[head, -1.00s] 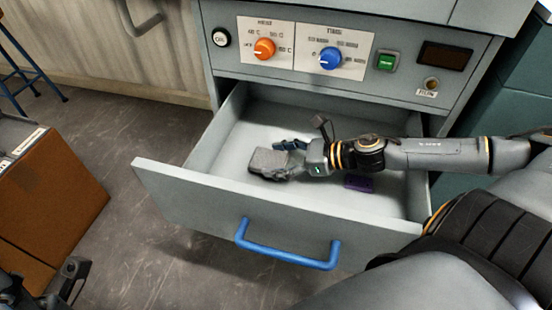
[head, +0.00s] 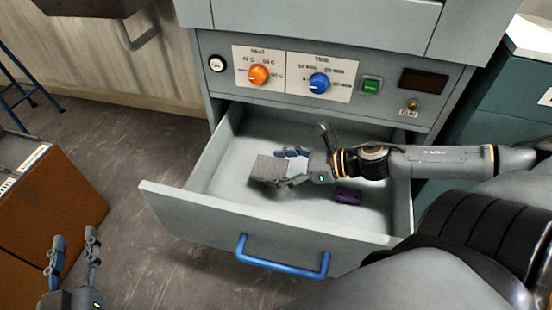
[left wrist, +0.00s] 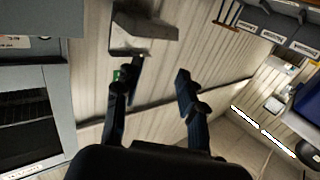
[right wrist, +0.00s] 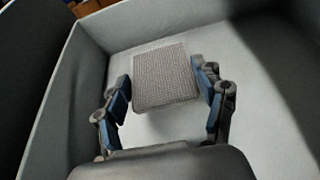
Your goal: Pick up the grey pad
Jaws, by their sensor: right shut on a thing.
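The grey pad (head: 271,169) is a textured, roughly square block at my right gripper (head: 284,168), over the open drawer. In the right wrist view the pad (right wrist: 165,78) sits between the two fingertips (right wrist: 163,88), which are shut on its sides. A shadowed gap between pad and drawer floor is hard to judge, so I cannot tell how high it is held. My left gripper (head: 75,255) is at the lower left, outside the drawer. Its fingers are apart and empty, as the left wrist view (left wrist: 158,90) also shows.
The drawer (head: 215,205) is pulled out, with a blue handle (head: 282,262) on its front. A purple block (head: 348,196) lies on its floor beneath my right arm. The panel above has an orange knob (head: 258,75) and a blue knob (head: 318,83). A brown box (head: 50,205) stands left.

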